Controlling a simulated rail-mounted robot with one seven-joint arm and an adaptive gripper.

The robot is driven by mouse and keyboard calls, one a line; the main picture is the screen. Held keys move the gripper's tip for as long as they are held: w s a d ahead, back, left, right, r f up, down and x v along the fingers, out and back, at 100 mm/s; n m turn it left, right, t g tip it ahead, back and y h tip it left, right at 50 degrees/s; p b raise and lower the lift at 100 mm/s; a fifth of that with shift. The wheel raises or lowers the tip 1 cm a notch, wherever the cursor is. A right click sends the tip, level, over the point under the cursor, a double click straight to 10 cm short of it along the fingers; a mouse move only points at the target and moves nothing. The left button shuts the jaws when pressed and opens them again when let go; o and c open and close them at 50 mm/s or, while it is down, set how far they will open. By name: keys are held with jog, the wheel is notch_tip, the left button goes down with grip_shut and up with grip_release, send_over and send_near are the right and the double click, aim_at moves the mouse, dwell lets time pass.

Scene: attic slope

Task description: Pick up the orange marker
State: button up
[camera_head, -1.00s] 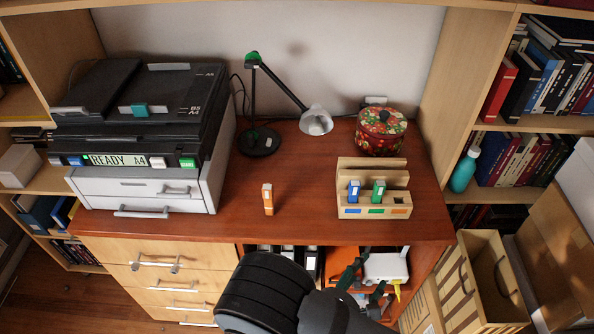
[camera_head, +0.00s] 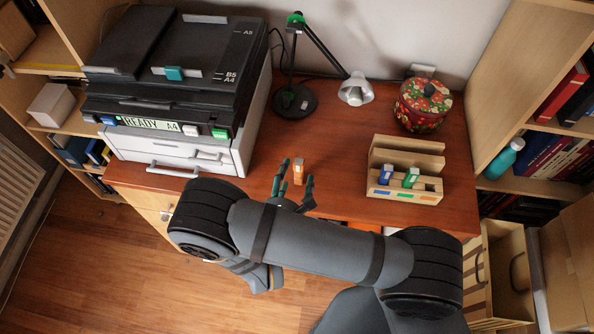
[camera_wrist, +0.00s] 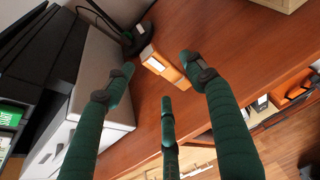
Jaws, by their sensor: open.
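The orange marker (camera_head: 299,171) stands upright on the reddish wooden desk, near its front edge. It has a pale label and shows beyond my fingertips in the wrist view (camera_wrist: 165,66). My gripper (camera_head: 292,186) has dark green fingers and is open and empty. It is at the desk's front edge, just in front of the marker. In the wrist view my gripper (camera_wrist: 160,85) has its fingers spread, with the marker ahead between the two outer fingers. I cannot tell whether any finger touches the marker.
A wooden holder (camera_head: 404,187) with a blue and a green marker stands right of the orange one. A printer (camera_head: 176,154) stands left. A desk lamp (camera_head: 294,98) and a flowered tin (camera_head: 421,104) stand behind. Clear desk (camera_head: 341,141) lies between the lamp and holder.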

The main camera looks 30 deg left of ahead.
aim_at(295, 171)
jog(key=p+x, duration=0.2)
jog(key=x, duration=0.3)
jog(key=shift+w+f, duration=0.1)
jog(key=shift+a, duration=0.1)
jog(key=c, duration=1.1)
jog(key=shift+c, duration=0.2)
